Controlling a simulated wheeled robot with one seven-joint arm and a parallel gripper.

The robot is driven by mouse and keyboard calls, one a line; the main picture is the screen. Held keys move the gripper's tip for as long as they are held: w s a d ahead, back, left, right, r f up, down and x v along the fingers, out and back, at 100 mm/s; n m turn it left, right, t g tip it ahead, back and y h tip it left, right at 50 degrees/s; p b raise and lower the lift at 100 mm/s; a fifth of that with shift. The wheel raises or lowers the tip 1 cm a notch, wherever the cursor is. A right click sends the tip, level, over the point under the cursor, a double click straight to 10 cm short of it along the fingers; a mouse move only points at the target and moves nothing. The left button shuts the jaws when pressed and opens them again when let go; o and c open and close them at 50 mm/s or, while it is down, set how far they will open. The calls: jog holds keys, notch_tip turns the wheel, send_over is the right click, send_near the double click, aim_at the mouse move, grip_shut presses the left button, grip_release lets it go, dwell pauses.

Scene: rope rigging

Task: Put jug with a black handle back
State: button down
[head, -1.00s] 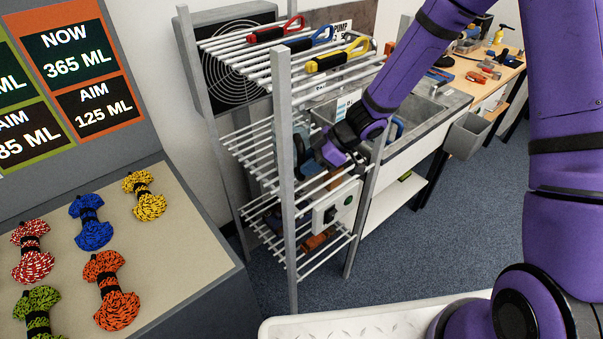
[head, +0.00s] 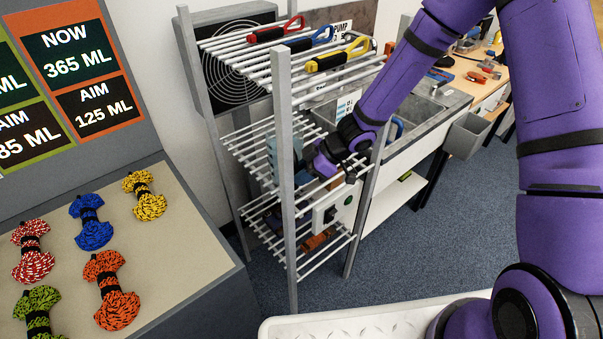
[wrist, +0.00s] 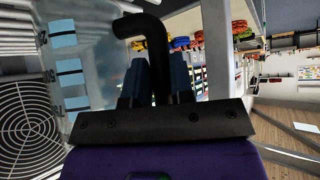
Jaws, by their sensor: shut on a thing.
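The jug with a black handle fills much of the left of the wrist view, a clear body (wrist: 97,55) with pale blue marks. Its black handle (wrist: 153,45) runs between the two fingers of my gripper (wrist: 157,80), which is shut on it. In the head view my gripper (head: 318,165) is at the middle level of the grey rack (head: 284,190), between its posts. A pale bluish part of the jug (head: 270,152) shows behind the front post. The jug's base is hidden, so I cannot tell whether it touches the slats.
Tools with red, blue and yellow handles (head: 338,55) lie on the top shelf. A white box (head: 333,212) is by the lower shelf. A fan (head: 238,65) stands behind. A sink counter (head: 425,110) is to the right. Rope bundles (head: 92,222) lie on the left board.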

jog(key=shift+f, duration=0.1)
jog(key=c, duration=1)
grip_release()
jog(key=v, duration=1.2)
